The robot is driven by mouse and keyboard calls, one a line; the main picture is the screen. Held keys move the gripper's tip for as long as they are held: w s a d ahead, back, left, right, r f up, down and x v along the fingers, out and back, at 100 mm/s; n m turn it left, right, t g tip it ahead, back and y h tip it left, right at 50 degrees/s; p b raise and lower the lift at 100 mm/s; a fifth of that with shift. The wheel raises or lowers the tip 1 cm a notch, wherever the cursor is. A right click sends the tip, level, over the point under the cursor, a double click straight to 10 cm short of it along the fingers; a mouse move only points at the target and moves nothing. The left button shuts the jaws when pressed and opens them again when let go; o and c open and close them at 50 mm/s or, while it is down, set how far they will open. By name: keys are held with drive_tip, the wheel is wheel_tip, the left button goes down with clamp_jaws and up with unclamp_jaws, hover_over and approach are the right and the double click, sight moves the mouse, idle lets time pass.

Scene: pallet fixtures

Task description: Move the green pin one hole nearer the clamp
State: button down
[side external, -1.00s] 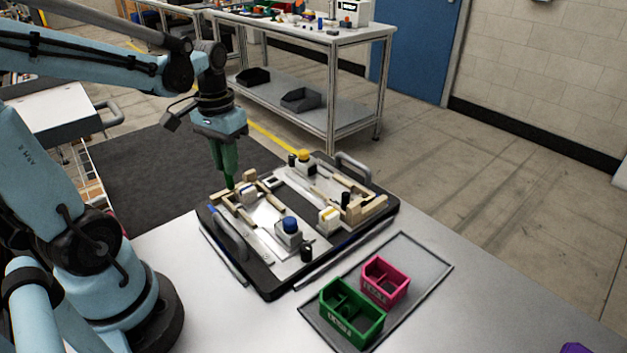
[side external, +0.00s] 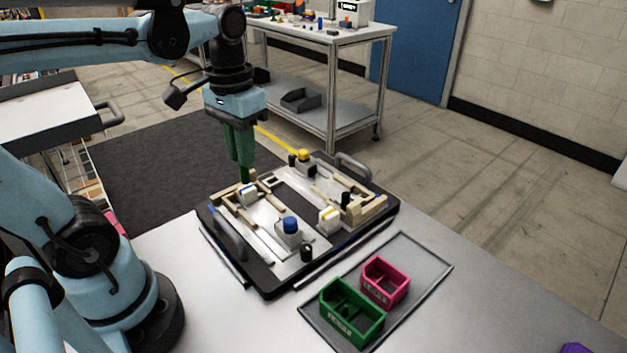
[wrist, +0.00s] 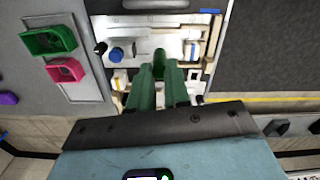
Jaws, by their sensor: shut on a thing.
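My gripper (side external: 244,172) has green fingers and points down over the far left part of the pallet fixture (side external: 265,285). It is shut on the green pin (wrist: 159,58), which shows at the fingertips in the wrist view. The pin is close in colour to the fingers, and its lower end is hard to make out. I cannot tell whether it touches the fixture. The holes are too small to tell apart. A block with a blue knob (side external: 290,225) and one with a yellow knob (side external: 304,156) stand on the fixture; I cannot tell which part is the clamp.
White blocks, wooden strips and black posts (side external: 306,252) stand around my gripper on the fixture. Handles rise at its ends (side external: 352,163). A tray (side external: 436,268) with a green bin (side external: 352,325) and a pink bin (side external: 386,281) lies to the right.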

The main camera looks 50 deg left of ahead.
drive_tip(key=shift+w+a+f+m, duration=0.1)
drive_tip(key=shift+a+f+m, duration=0.25)
drive_tip(key=shift+a+f, duration=0.8)
drive_tip(key=shift+s+a+f+m, duration=0.1)
drive_tip(key=shift+a+f+m, duration=0.35)
drive_tip(key=shift+f, duration=1.25)
drive_tip(key=shift+w+a+f+m, duration=0.1)
drive_tip(key=shift+a+f+m, duration=0.1)
drive_tip(key=shift+a+f, duration=1)
drive_tip(key=shift+d+f, duration=0.25)
drive_tip(key=shift+f, duration=0.95)
drive_tip(key=c, duration=1)
unclamp_jaws()
wheel_tip(320, 180, up, 12)
